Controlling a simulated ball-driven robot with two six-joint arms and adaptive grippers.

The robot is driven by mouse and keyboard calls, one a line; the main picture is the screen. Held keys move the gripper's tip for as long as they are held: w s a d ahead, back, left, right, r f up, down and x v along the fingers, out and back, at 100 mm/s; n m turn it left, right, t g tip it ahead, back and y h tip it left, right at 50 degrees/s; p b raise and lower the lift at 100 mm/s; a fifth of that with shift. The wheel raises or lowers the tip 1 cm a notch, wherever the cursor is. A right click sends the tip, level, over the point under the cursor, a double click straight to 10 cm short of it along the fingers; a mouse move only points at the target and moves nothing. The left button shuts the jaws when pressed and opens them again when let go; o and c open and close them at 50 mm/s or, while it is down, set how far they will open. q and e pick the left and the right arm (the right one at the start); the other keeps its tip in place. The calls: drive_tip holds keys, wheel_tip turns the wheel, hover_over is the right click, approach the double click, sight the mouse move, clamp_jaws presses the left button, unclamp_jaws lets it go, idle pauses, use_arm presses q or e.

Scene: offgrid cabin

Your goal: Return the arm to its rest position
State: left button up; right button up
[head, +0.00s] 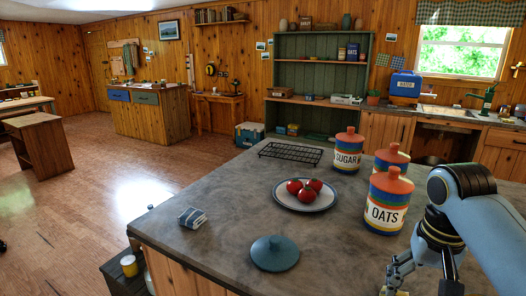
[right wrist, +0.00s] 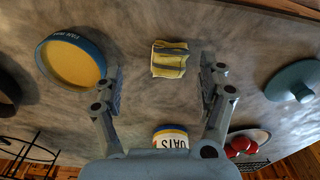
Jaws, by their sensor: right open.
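My right arm comes in at the right of the head view. Its gripper (head: 397,276) is over the near right part of the grey counter (head: 225,245), partly cut off by the frame's lower edge. In the right wrist view the right gripper (right wrist: 161,80) is open, its two fingers apart with nothing held between them. A folded yellow and grey-blue cloth (right wrist: 170,59) lies on the counter beyond the fingers, apart from them. The left gripper is not in view.
The OATS canister (head: 385,203), another canister (head: 390,158) and the SUGAR canister (head: 347,150) stand near my right arm. A plate of tomatoes (head: 305,207), blue lid (head: 274,253), wire rack (head: 290,152) and blue bundle (head: 192,217) lie left. A blue-rimmed round container (right wrist: 72,62) is near the gripper.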

drive_tip(key=s+a+r+n+t, duration=0.1)
drive_tip(key=s+r+n+t, duration=0.15)
drive_tip(key=s, duration=0.85)
drive_tip(key=s+a+r+n+t, duration=0.1)
drive_tip(key=s+a+n, duration=0.15)
drive_tip(key=s, duration=0.75)
drive_tip(key=s+d+f+g+b, duration=0.2)
drive_tip(key=f+b, duration=0.9)
drive_tip(key=f, duration=2.5)
drive_tip(key=s+f+b, duration=0.3)
drive_tip(key=s+f, duration=0.3)
drive_tip(key=f, duration=0.3)
drive_tip(key=s+d+f+b, duration=0.1)
drive_tip(key=s+f+b, duration=0.2)
drive_tip(key=s+f, duration=0.3)
drive_tip(key=s+d+f+g+b, duration=0.1)
drive_tip(key=s+f+b, duration=0.3)
drive_tip(key=f, duration=0.8)
drive_tip(key=shift+s+d+f, duration=0.2)
drive_tip(key=shift+s+f, duration=0.1)
drive_tip(key=shift+s, duration=0.95)
